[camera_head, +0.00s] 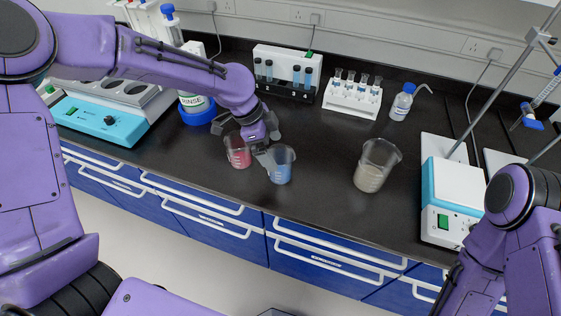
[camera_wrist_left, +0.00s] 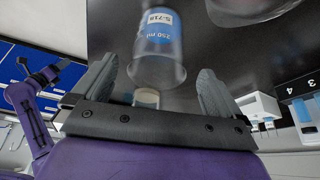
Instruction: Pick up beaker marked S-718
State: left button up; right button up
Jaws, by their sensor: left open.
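A beaker with red contents (camera_head: 238,152) stands close to the left gripper. A beaker with beige contents (camera_head: 370,168) stands to the right, with clear bench between. A vial rack (camera_head: 352,99), a wash bottle (camera_head: 402,103) and a blue-and-white stirrer (camera_head: 452,195) are farther off.

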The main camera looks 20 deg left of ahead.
aim_at(282, 162)
pick_arm(q)
jog(key=p+x, duration=0.1)
jog(key=x, duration=0.5)
jog(key=shift+d+f+p, duration=0.3)
jog(key=shift+d, duration=0.05)
jog(key=c, duration=1.1)
jog(key=shift+r, duration=0.1)
